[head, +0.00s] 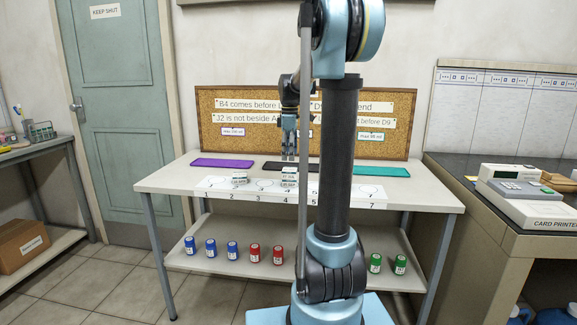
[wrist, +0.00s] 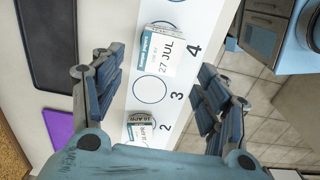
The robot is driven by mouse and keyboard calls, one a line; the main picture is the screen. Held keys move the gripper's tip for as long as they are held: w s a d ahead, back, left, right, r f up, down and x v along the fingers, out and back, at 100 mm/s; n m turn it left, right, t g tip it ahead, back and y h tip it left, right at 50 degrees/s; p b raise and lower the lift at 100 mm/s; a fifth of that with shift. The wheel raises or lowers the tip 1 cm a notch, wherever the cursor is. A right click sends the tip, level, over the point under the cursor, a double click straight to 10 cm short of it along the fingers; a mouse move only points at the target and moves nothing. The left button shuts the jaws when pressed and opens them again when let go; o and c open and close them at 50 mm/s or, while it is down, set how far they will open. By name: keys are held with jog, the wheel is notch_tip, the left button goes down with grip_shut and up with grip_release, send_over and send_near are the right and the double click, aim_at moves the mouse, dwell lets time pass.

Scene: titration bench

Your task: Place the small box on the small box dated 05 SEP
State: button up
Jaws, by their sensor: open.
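At spot 4 on the white numbered strip stands a small white box (wrist: 163,50) with a green band, its label reading 27 JUL in the wrist view. In the head view this spot shows two tiers, an upper one (head: 289,171) and a lower one (head: 289,184); I cannot read the lower date surely. A second small box (wrist: 143,127), dated 16 APR, stands at spot 2; it also shows in the head view (head: 240,178). My gripper (head: 289,154) is open and empty above spot 4, pointing down; in the wrist view its fingers (wrist: 160,62) are apart, touching nothing.
Purple (head: 222,162) and teal (head: 382,171) mats and a dark mat lie along the back of the table (head: 165,181), before a cork board (head: 240,95) with notices. Several coloured bottles stand on the shelf below. Circle 3 (wrist: 150,90) is empty.

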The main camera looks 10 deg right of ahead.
aim_at(290, 169)
jog(key=shift+r, duration=2.3)
jog(key=s+f+m+t, duration=0.1)
jog(key=s+f+m, duration=0.3)
jog(key=s, duration=0.6)
jog(key=s+f+m, duration=0.3)
jog(key=s, duration=0.7)
jog(key=s+f+m+t, duration=0.1)
jog(key=s+f+m, duration=0.6)
jog(key=s+f, duration=0.7)
jog(key=shift+s+a+f, duration=0.15)
jog(key=shift+s+f, duration=0.25)
jog(key=shift+f, duration=0.35)
